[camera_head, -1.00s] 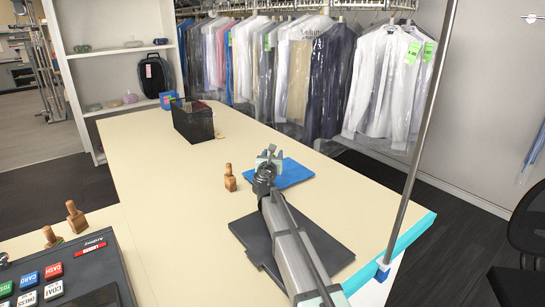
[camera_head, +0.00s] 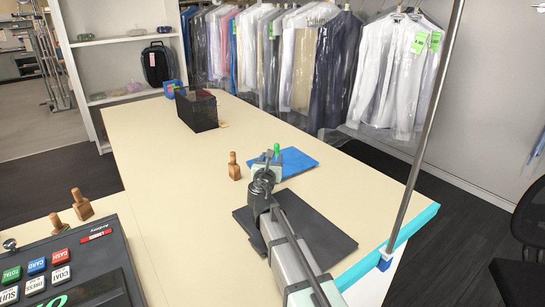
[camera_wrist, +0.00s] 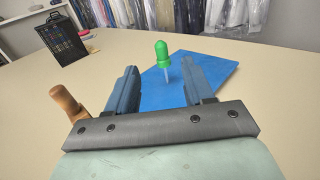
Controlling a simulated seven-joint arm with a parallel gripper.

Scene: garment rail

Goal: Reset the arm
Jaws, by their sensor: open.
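My gripper (camera_head: 264,172) is above the cream counter (camera_head: 150,140), by the near edge of a blue mat (camera_head: 298,162). In the wrist view its two fingers (camera_wrist: 160,72) are spread apart with nothing held between them. A small tool with a green handle and a pale thin shaft (camera_wrist: 162,54) stands upright on the blue mat, beyond the fingertips and apart from them. In the head view only its green top (camera_head: 277,149) shows behind my gripper.
A wooden peg-like piece (camera_head: 234,166) stands left of my gripper. A dark flat pad (camera_head: 310,235) lies under my arm. A black mesh box (camera_head: 198,112) stands farther back. A metal pole (camera_head: 428,115) rises at right. The left-middle counter is clear.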

